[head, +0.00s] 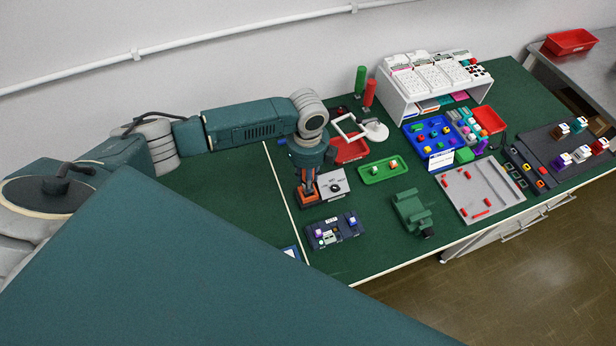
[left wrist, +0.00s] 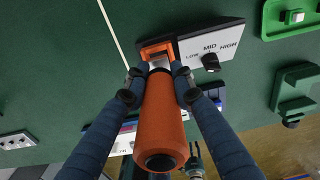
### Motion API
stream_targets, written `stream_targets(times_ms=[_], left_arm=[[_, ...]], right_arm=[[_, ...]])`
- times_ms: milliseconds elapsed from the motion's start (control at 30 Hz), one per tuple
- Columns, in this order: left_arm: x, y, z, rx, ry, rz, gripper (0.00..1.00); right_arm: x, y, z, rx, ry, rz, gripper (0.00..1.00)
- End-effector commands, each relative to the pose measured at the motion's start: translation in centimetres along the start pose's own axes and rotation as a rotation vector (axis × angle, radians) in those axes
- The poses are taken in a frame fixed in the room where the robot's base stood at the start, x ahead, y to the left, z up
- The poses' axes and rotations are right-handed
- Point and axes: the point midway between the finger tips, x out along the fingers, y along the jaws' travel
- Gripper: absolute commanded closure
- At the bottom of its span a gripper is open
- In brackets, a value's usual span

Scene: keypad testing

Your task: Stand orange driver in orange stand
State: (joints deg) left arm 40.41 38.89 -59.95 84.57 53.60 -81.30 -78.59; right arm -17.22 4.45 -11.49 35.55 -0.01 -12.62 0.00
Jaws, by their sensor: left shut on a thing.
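My left gripper (head: 307,187) is shut on the orange driver (left wrist: 160,122). Its two blue fingers close on the driver from both sides in the left wrist view (left wrist: 158,88). The thick orange handle with a dark end points toward that camera. Beyond the fingers, the far end of the driver reaches the orange stand (left wrist: 145,50), a square orange frame on the green bench; it also shows in the head view (head: 306,201) right below the gripper. The fingers and handle hide the tip, so I cannot tell how deep it sits. My right gripper is not in view.
A dial box marked LOW, MID, HIGH (left wrist: 228,42) stands right beside the stand. A dark keypad box (head: 334,231), a green tray (head: 369,177) and a green vise-like fixture (head: 409,211) are close by. The bench left of the white line is mostly clear.

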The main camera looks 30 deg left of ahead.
Motion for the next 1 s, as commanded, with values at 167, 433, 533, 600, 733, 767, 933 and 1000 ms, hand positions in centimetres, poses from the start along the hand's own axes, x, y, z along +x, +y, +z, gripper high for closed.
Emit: stream_targets(times_ms=[167,433,533,600,733,767,933,1000], left_arm=[[0.3,0.0,0.0,0.000,0.000,-0.001,1.00],[1.0,0.0,0.0,0.000,0.000,-0.001,1.00],[1.3,0.0,0.0,0.000,0.000,-0.001,1.00],[1.4,0.0,0.0,0.000,0.000,-0.001,1.00],[1.8,0.0,0.0,0.000,0.000,-0.001,1.00],[1.9,0.0,0.0,0.000,0.000,-0.001,1.00],[2.3,0.0,0.0,0.000,0.000,-0.001,1.00],[2.4,0.0,0.0,0.000,0.000,-0.001,1.00]], right_arm=[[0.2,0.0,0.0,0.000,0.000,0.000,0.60],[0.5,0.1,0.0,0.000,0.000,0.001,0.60],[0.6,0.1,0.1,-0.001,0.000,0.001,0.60],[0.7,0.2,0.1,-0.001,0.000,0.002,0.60],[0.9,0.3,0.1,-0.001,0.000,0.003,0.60],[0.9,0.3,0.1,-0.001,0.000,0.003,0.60],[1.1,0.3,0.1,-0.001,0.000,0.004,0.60],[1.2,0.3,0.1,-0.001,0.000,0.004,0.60]])
